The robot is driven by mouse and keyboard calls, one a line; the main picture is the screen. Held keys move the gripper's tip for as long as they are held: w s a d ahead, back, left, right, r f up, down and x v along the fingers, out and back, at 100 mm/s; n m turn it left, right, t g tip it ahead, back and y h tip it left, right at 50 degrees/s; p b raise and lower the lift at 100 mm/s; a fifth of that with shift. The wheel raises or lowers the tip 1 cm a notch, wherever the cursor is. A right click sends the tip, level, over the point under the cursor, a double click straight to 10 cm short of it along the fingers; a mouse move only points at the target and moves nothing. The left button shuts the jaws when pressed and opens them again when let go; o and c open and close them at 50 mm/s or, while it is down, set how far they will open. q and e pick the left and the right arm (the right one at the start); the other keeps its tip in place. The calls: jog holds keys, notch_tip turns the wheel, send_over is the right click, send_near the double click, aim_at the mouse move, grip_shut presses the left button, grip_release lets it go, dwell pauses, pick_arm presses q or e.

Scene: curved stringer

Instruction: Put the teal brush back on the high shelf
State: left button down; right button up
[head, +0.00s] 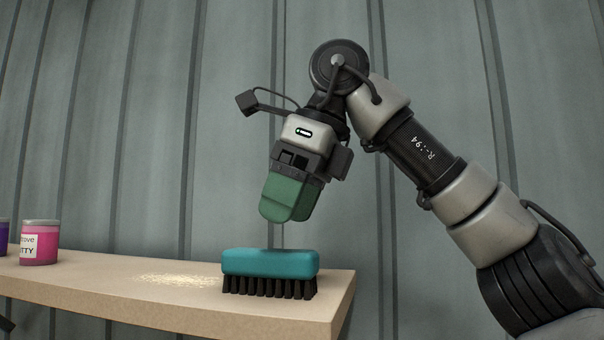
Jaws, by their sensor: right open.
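The teal brush (270,263) lies bristles down on the wooden shelf (120,286), close to the shelf's right end. Its black bristles touch the shelf top. My right gripper (284,210), with green fingers, hangs just above the brush, tilted down and to the left. It is open and empty, and a small gap shows between its fingertips and the brush's top. My left gripper is not in this view.
A pink tub (40,242) stands on the shelf at the left, beside a purple tub (3,237) cut by the picture's edge. Pale crumbs (180,279) lie left of the brush. A grey panelled wall (130,120) stands behind.

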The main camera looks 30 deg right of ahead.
jog(key=shift+v, duration=2.05)
jog(key=shift+w, duration=0.1)
